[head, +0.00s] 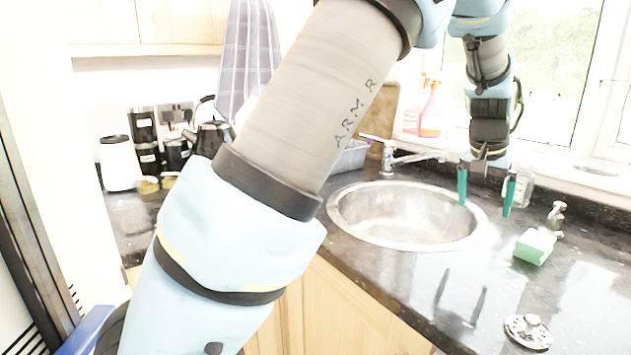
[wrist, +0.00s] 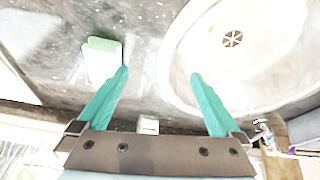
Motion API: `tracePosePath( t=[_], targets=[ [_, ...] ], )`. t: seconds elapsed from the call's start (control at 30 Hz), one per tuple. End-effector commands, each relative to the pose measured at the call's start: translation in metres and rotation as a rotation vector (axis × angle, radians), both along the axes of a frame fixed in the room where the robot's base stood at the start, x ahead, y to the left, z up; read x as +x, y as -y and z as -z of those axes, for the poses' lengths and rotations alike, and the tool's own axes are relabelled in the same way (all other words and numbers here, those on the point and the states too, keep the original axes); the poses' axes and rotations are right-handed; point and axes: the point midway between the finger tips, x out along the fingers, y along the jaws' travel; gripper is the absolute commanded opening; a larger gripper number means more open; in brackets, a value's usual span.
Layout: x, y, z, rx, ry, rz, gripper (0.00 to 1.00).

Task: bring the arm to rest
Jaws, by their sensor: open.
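My arm crosses the head view from the bottom left to the top, then comes down at the right. My gripper (head: 486,189) hangs above the counter at the right rim of the sink, with its two teal fingers spread apart and nothing between them. In the wrist view the open fingers (wrist: 160,85) point at the counter strip between the sponge and the sink. The fingers look clear of the counter.
A round steel sink (head: 405,215) is set in the dark granite counter (head: 400,275). A green and white sponge (head: 534,246), a soap dispenser (head: 556,218) and a metal sink plug (head: 528,332) stand at the right. The tap (head: 388,157) and a pink bottle (head: 431,112) are behind.

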Motion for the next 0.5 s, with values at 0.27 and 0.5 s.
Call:
tracePosePath(
  t=[0.27, 0.5],
  targets=[
    [0.048, -0.189, 0.029, 0.038, -0.082, -0.295, 1.0],
    [0.022, -0.326, 0.051, 0.064, -0.132, -0.502, 1.0]
  ],
)
